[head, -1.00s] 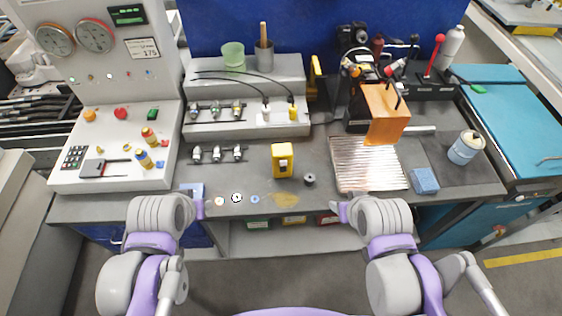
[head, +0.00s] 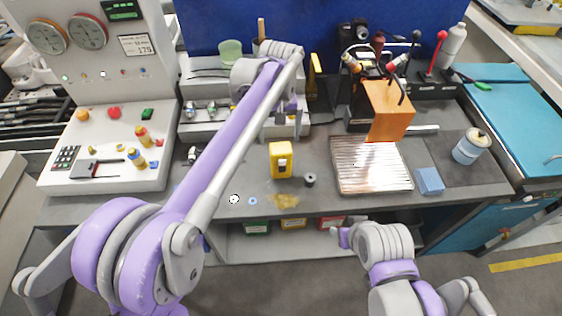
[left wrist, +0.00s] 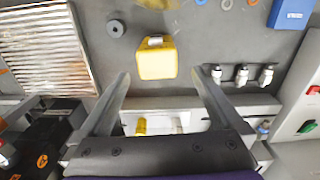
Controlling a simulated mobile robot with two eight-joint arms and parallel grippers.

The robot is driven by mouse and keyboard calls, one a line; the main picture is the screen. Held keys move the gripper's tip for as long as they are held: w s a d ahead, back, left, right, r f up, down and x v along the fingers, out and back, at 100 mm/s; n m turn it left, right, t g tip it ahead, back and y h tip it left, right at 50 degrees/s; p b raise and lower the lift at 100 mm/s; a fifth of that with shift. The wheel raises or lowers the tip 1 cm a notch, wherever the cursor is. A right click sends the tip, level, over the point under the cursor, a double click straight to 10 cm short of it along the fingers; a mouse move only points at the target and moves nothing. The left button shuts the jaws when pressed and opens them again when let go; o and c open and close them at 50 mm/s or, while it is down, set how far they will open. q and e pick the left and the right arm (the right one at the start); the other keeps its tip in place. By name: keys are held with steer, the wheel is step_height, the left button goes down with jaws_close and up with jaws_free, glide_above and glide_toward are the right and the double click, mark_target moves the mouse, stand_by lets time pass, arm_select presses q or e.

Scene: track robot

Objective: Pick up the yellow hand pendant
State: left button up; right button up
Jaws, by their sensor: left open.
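The yellow hand pendant (head: 281,160) stands on the grey bench top, with a pale patch on its front. In the left wrist view the pendant (left wrist: 156,62) lies ahead, between the lines of the two fingers and apart from them. My left gripper (head: 282,123) is behind the pendant, over the front of the grey fixture block; its spread, empty fingers show in the left wrist view (left wrist: 160,77). My right gripper (head: 342,237) is low in front of the bench edge, too small to tell its jaws.
A black knob (head: 310,180) stands just right of the pendant. A ribbed metal plate (head: 370,165), an orange block (head: 388,110) and a blue block (head: 429,181) are further right. Small rings lie near the front edge. My left arm covers the bench's left part.

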mark_target(279, 148)
arm_select(q)
step_height(279, 148, down, 5)
steer(key=shift+f, duration=0.2)
steer(key=f, duration=0.5)
steer(key=shift+w+d+f, duration=0.1)
steer(key=shift+w+d, duration=0.1)
steer(key=shift+w, duration=0.1)
steer(key=c, duration=1.5)
step_height(279, 148, up, 10)
steer(key=shift+r, duration=0.1)
arm_select(e)
steer(key=shift+w+r, duration=0.1)
steer(key=shift+r, duration=0.1)
arm_select(q)
steer(key=shift+f+b, duration=2.2)
steer(key=shift+f, duration=2.85)
arm_select(e)
step_height(279, 148, down, 6)
steer(key=s, duration=0.2)
